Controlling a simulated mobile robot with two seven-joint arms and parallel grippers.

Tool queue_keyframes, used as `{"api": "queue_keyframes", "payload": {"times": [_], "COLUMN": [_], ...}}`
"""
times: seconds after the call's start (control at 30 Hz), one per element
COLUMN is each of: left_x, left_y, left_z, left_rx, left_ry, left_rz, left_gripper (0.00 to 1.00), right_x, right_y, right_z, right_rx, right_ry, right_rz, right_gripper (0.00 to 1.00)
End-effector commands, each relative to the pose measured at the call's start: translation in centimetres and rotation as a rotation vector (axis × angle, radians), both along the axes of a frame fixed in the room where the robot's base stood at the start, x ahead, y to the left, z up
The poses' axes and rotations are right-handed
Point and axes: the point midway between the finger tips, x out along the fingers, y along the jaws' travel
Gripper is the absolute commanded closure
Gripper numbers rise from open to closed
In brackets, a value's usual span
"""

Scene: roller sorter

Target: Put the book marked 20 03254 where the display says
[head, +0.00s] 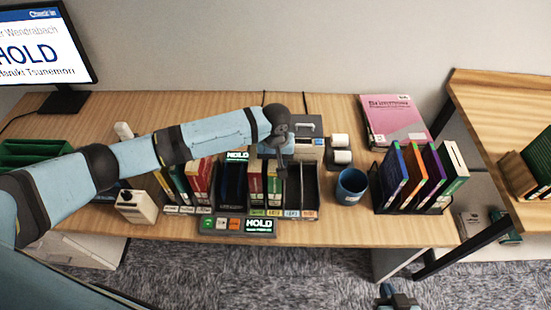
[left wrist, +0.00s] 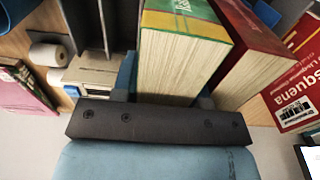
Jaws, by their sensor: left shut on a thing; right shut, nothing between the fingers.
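My left gripper (head: 281,168) is over the sorter (head: 310,203), pointing down. It is shut on a green and yellow book (left wrist: 188,60), whose page block faces the left wrist camera. In the head view this book (head: 274,188) is in the sorter's middle part, partly under the gripper. I cannot read its number. The monitor (head: 40,48) shows HOLD in large letters with names, partly cut off. A small HOLD sign (head: 237,156) is lit behind a dark slot, and a front display (head: 260,226) also reads HOLD. My right gripper (head: 398,300) is shut and empty at the bottom edge.
A red book (left wrist: 255,50) stands beside the held one. More books (head: 197,178) fill the sorter's left part; dark slots lie right.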

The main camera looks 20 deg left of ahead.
Motion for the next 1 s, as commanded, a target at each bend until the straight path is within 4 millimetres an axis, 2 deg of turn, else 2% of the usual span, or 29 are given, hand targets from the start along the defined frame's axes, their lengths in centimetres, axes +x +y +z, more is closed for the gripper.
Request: {"api": "queue_keyframes", "payload": {"times": [0.47, 0.5, 0.6, 0.9, 1.0], "left_x": [0.0, 0.0, 0.0, 0.0, 0.0], "left_y": [0.0, 0.0, 0.0, 0.0, 0.0], "left_z": [-0.9, -0.9, -0.9, -1.0, -0.4], "left_rx": [-0.001, -0.001, -0.001, 0.001, 0.0], "left_ry": [0.0, 0.0, 0.0, 0.001, 0.0], "left_rz": [0.0, 0.0, 0.0, 0.0, 0.0], "left_gripper": [1.0, 0.55, 0.32, 0.3, 0.3], "right_x": [0.1, 0.0, 0.0, -0.1, -0.1], "right_y": [0.1, 0.1, 0.1, 0.1, 0.1], "right_z": [0.5, 0.4, 0.3, 0.1, 0.0], "right_rx": [0.002, 0.001, 0.001, 0.0, 0.0], "right_ry": [-0.004, -0.003, -0.002, 0.002, 0.002], "right_rz": [0.001, 0.001, 0.001, 0.001, 0.001], "right_gripper": [1.0, 1.0, 1.0, 1.0, 1.0]}}
